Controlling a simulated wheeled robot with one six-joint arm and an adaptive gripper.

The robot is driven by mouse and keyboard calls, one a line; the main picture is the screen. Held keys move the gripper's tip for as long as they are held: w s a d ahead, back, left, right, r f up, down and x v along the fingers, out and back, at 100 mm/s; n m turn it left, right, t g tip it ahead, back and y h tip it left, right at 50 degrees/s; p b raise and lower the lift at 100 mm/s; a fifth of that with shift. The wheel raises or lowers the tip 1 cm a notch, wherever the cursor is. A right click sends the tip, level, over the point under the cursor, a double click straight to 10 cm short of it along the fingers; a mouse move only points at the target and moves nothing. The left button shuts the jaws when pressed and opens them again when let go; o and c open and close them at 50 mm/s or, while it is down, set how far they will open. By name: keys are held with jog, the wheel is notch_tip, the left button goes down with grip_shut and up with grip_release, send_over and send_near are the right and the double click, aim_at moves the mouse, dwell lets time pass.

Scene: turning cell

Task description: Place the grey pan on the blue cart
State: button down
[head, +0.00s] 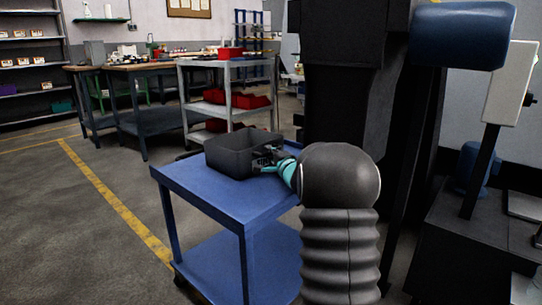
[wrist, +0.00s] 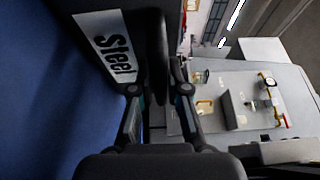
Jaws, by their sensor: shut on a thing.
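The grey pan (head: 235,157) is an open dark box at the back of the blue cart's (head: 225,198) top. It looks level, and I cannot tell whether its bottom touches the top or hangs just above it. My gripper (head: 270,161) is shut on the pan's right-hand wall, beside its label. In the wrist view, the pan's wall (wrist: 155,35) with a white "Steel" label (wrist: 108,47) lies between the fingers of my gripper (wrist: 160,90). The blue cart top (wrist: 35,100) fills the left of that view.
A grey shelf cart (head: 228,75) with red bins stands behind the blue cart. A workbench (head: 140,70) is at the back left. A dark machine (head: 340,90) stands close on the right. The front of the blue cart's top is bare.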

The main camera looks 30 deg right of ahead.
jog(key=c, duration=1.2)
grip_release()
jog(key=shift+a+f, duration=0.15)
jog(key=shift+f, duration=0.1)
jog(key=shift+o, duration=0.2)
jog(key=shift+s, duration=0.1)
jog(key=s, duration=1.1)
jog(key=shift+s+a+f+p, duration=0.1)
jog(key=shift+s+a+p, duration=0.2)
jog(key=shift+s+p, duration=0.1)
jog(key=shift+a+r, duration=0.3)
jog(key=s+a+r+n+g+h, duration=0.25)
jog(key=s+a+n+g, duration=0.4)
jog(key=s+a, duration=0.5)
jog(key=s+a+f+n+g+y, duration=0.1)
jog(key=s+a+f+n+g, duration=0.1)
jog(key=s, duration=0.6)
jog(key=s+a+f+n+g+y, duration=0.1)
jog(key=s+a+f+n+g, duration=0.1)
jog(key=s+a+f+n, duration=0.2)
jog(key=s+a+f+n+g+y, duration=0.1)
jog(key=s+a+f+n+g, duration=0.1)
jog(key=s+a+n, duration=0.4)
jog(key=s+a+f, duration=0.1)
jog(key=s+a, duration=0.2)
jog(key=s, duration=0.2)
jog(key=shift+s+a, duration=0.25)
jog(key=shift+s, duration=0.1)
